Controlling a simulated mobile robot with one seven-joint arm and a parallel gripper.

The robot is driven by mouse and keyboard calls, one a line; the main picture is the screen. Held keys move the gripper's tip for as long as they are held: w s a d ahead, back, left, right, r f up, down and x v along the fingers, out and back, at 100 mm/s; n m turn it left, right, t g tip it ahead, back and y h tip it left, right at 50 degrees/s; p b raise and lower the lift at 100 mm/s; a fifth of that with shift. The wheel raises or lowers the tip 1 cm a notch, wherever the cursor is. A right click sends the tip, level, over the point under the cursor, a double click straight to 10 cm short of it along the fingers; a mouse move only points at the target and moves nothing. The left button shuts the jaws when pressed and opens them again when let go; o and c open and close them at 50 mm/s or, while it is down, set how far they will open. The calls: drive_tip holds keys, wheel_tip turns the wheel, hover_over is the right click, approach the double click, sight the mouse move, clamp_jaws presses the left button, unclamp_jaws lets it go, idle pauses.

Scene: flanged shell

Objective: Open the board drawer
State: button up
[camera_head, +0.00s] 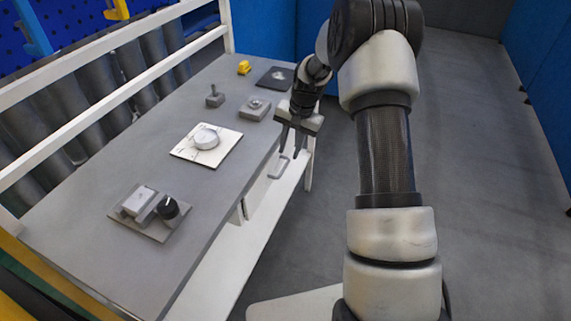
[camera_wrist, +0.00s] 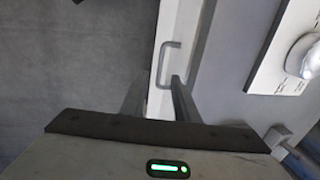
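The drawer's white front (camera_head: 257,191) is under the right edge of the grey workbench. Its grey bar handle (camera_head: 281,168) sticks out from it. In the wrist view the white front (camera_wrist: 185,33) runs down the middle, with the U-shaped handle (camera_wrist: 165,62) on it. My gripper (camera_head: 290,154) is pointing down beside the bench edge, its fingers parted and empty. In the wrist view the fingertips (camera_wrist: 156,82) lie either side of the lower part of the handle. I cannot tell whether they touch it. The drawer looks shut.
On the workbench (camera_head: 100,180) stand a white board with a round shell (camera_head: 206,138), a grey plate with a black knob (camera_head: 168,208), small grey blocks and a yellow part (camera_head: 244,67). A white lower shelf (camera_head: 215,278) lies under the bench. The floor at right is clear.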

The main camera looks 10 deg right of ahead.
sight(284, 168)
drive_tip(key=f, duration=0.5)
drive_tip(key=a+f, duration=0.1)
drive_tip(key=f, duration=0.1)
drive_tip(key=shift+w+a+f, duration=0.1)
drive_tip(key=shift+w+f, duration=0.05)
drive_tip(key=shift+w, duration=0.25)
clamp_jaws()
